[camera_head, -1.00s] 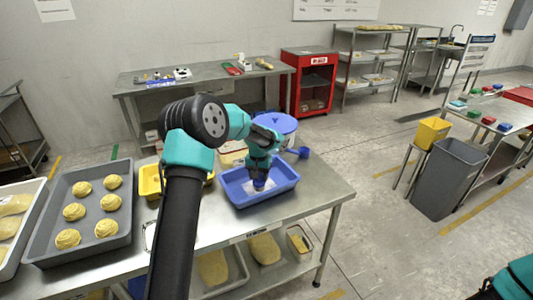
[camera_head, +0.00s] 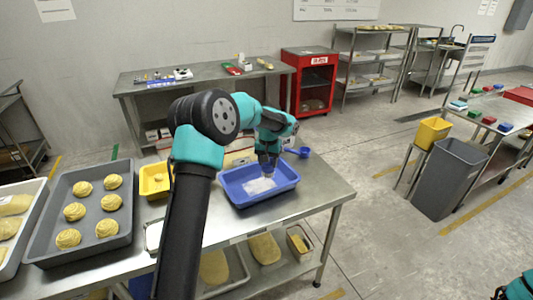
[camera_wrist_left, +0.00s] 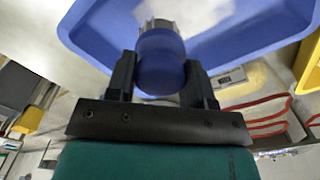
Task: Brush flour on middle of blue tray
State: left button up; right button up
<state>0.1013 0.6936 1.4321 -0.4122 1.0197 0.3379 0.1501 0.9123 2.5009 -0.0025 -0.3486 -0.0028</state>
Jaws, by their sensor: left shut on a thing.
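The blue tray (camera_head: 287,180) stands on the near steel table, and part of it fills the top of the left wrist view (camera_wrist_left: 90,32). A white flour patch (camera_head: 259,187) lies on the middle of its floor and also shows in the left wrist view (camera_wrist_left: 205,14). My left gripper (camera_head: 268,163) is over the tray, by the back of the flour. It is shut on a brush with a rounded blue handle (camera_wrist_left: 160,66) and a pale grey head. I cannot tell whether the brush touches the flour.
A yellow container (camera_head: 153,180) and a grey tray of dough pieces (camera_head: 120,243) stand left of the blue tray. A blue scoop (camera_head: 303,152) lies behind it. The table is bare to the right of the blue tray.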

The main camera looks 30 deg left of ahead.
pick_arm(q)
jog(key=shift+r, duration=1.2)
jog(key=shift+w+a, duration=0.3)
jog(key=shift+a, duration=0.3)
jog(key=shift+w+a, duration=0.25)
jog(key=shift+a, duration=0.3)
jog(key=shift+w, duration=0.15)
jog(key=shift+f, duration=0.15)
